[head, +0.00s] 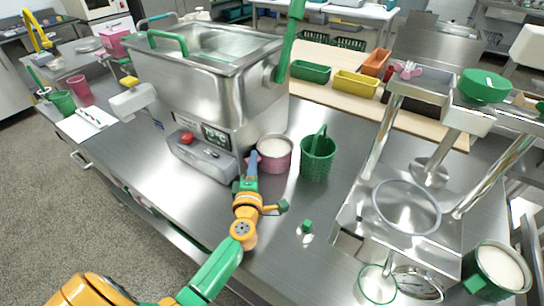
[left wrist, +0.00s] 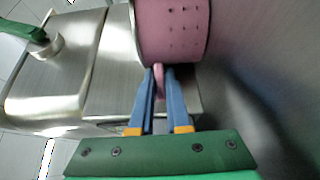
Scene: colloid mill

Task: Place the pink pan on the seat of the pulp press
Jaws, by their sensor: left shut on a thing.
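The pink pan (head: 275,154), with a pale top, is at the bench's middle, just right of the steel mill. In the left wrist view the pan (left wrist: 172,28) shows small holes in its side. My left gripper (head: 251,162) reaches it from the near left. Its blue fingers (left wrist: 160,82) are shut on the pan's pink handle. I cannot tell whether the pan touches the bench. The pulp press (head: 449,118) is the steel frame with a green knob at right. A ring-shaped seat (head: 407,207) lies on its base and looks empty. My right gripper is not in view.
The steel mill (head: 205,85) stands close left of the pan. A green basket (head: 318,157) stands just right of it, toward the press. A small green-knobbed item (head: 307,227) and a glass (head: 378,285) are nearer. A green pot (head: 496,270) is at lower right.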

